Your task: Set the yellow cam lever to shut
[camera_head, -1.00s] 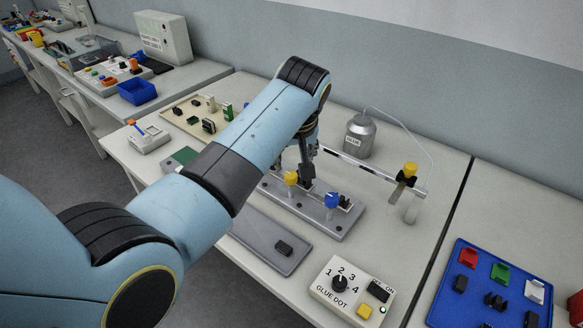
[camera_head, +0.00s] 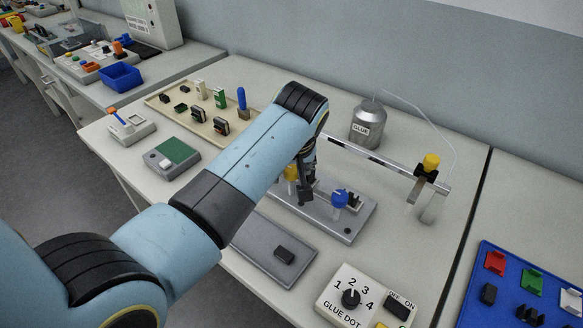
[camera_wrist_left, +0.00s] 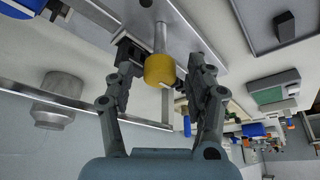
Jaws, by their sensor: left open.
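The yellow cam lever (camera_head: 290,172) stands on the grey fixture plate (camera_head: 346,229) and is partly hidden by my left gripper in the head view. In the left wrist view its yellow knob (camera_wrist_left: 159,69) sits on a metal rod, between the two fingers. My left gripper (camera_head: 306,192) is open, pointing down over the plate, with its fingers (camera_wrist_left: 162,58) on either side of the knob. I cannot tell whether a finger touches it. A blue-headed lever (camera_head: 340,198) stands to the right on the same plate. My right gripper is not in view.
A glue can (camera_head: 368,125) and a rail with another yellow knob (camera_head: 431,161) stand behind and to the right. A glue dot box (camera_head: 352,297) is in front, beside a grey tray (camera_head: 262,243). A beige parts tray (camera_head: 160,101) lies at the left.

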